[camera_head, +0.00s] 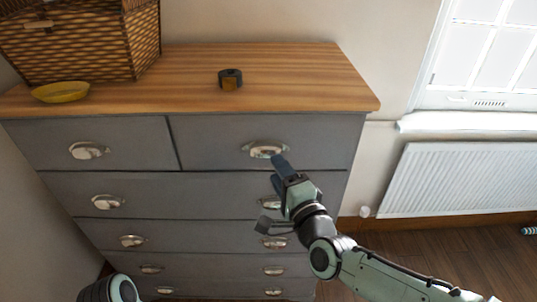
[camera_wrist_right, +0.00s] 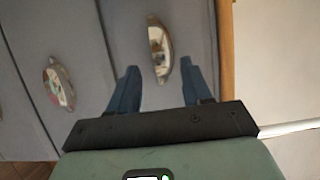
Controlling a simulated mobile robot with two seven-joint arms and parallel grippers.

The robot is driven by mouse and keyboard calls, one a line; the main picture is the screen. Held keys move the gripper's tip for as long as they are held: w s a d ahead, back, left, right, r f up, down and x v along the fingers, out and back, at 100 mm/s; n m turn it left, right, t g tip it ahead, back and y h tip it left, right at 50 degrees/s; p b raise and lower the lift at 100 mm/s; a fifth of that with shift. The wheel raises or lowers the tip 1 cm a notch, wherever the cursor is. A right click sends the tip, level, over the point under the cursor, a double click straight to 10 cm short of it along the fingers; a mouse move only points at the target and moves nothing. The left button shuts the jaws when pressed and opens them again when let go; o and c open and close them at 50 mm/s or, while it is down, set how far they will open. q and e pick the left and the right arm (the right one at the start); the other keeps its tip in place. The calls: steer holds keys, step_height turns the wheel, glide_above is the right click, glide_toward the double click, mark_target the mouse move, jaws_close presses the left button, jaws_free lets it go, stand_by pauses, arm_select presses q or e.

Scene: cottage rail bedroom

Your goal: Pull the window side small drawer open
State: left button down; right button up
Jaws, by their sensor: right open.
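The window side small drawer (camera_head: 220,140) is the top right drawer of a grey chest, and its front looks flush with the chest. Its metal cup handle (camera_head: 265,149) also shows in the right wrist view (camera_wrist_right: 159,52). My right gripper (camera_head: 279,165) is just below and right of this handle in the head view. In the right wrist view its two blue fingers (camera_wrist_right: 158,82) are apart, with the lower end of the handle showing between and ahead of them. Nothing is held. Whether a finger touches the handle I cannot tell. My left gripper is not in view.
A wicker basket (camera_head: 85,45), a yellow bowl (camera_head: 61,92) and a small dark round object (camera_head: 230,79) stand on the wooden top (camera_head: 290,80). Several other drawers lie left and below. A white radiator (camera_head: 465,178) is under the window at right, with floor before it.

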mark_target(267, 155)
steer(key=p+x, duration=0.1)
steer(key=x, duration=0.5)
steer(key=c, duration=0.7)
steer(key=shift+f, duration=0.15)
jaws_close()
